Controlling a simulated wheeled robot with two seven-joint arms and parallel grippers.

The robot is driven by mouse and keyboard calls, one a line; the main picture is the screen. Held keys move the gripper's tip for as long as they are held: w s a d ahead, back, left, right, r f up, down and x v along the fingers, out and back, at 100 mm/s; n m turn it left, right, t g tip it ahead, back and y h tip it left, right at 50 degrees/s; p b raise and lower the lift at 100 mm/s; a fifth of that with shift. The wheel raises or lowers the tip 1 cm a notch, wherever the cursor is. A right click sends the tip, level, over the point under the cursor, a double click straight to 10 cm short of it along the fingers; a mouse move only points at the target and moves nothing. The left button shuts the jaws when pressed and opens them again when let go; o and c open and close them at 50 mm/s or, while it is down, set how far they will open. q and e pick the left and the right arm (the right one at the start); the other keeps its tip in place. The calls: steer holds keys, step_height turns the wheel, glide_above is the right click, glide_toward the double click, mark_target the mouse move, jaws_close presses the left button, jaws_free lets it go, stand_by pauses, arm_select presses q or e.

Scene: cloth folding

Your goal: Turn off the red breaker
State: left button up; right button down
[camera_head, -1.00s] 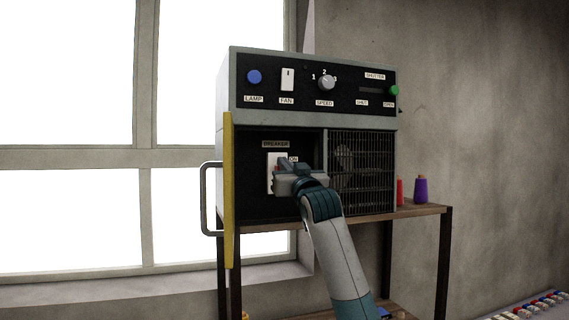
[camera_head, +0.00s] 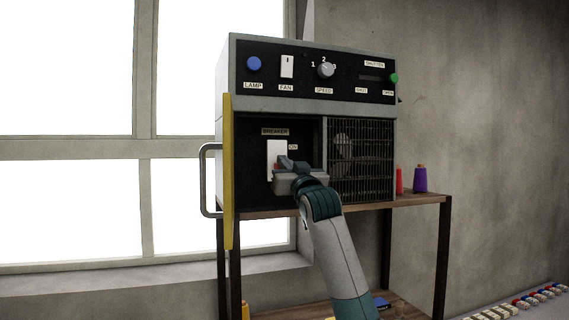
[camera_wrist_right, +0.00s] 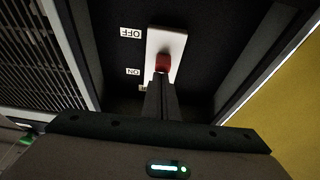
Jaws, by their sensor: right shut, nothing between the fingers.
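The red breaker (camera_wrist_right: 163,62) is a small red toggle on a white plate (camera_wrist_right: 166,43), between the OFF label (camera_wrist_right: 131,33) and the ON label (camera_wrist_right: 134,71), nearer ON. In the head view the white plate (camera_head: 276,148) sits inside the open left bay of the machine, with ON beside its upper part. My right gripper (camera_head: 286,163) is inside that bay in front of the plate. Its shut, empty fingers (camera_wrist_right: 160,82) are right at the toggle in the wrist view; whether they touch cannot be told. In the head view they mostly hide the toggle. My left gripper is not in view.
A yellow door (camera_head: 228,170) with a grey handle (camera_head: 208,180) stands open at the bay's left. A mesh grille (camera_head: 362,165) closes the right bay. Red (camera_head: 400,180) and purple (camera_head: 420,180) spools stand on the wooden table (camera_head: 415,201). Knobs and buttons line the upper panel.

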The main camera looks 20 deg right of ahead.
steer(key=shift+w+r+p, duration=0.2)
steer(key=shift+r+p, duration=0.2)
steer(key=shift+r, duration=0.15)
step_height(320, 180, up, 3)
steer(key=shift+s+p, duration=0.1)
steer(key=shift+p, duration=0.7)
steer(key=b+v, duration=0.7)
steer(key=v, duration=0.3)
steer(key=shift+s, duration=0.15)
steer(key=shift+f, duration=0.1)
